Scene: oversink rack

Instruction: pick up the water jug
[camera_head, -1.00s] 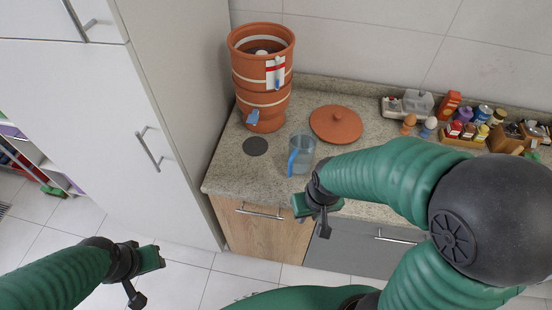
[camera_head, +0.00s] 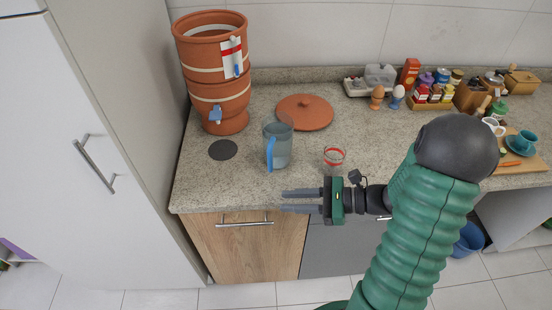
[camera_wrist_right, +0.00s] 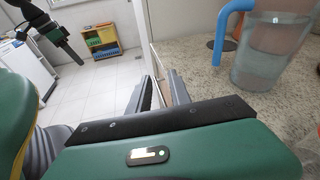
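The water jug (camera_head: 281,148) is clear with a blue handle and stands upright on the stone counter, near its front edge. In the right wrist view the jug (camera_wrist_right: 270,55) is at the upper right, its blue handle facing left. My right gripper (camera_head: 284,201) is open and empty, pointing left at the counter's front edge, in front of the jug and apart from it. In the right wrist view its two fingers (camera_wrist_right: 162,88) are spread. My left gripper is out of the head view; a dark arm part (camera_wrist_right: 58,35) shows at the wrist view's upper left, its fingers unclear.
A clay water filter (camera_head: 215,85) stands behind left of the jug, and a clay lid (camera_head: 304,112) lies behind it. A red-rimmed glass (camera_head: 334,158) stands to its right. A dark disc (camera_head: 222,150) lies on the left. Bottles and eggs are at the back right.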

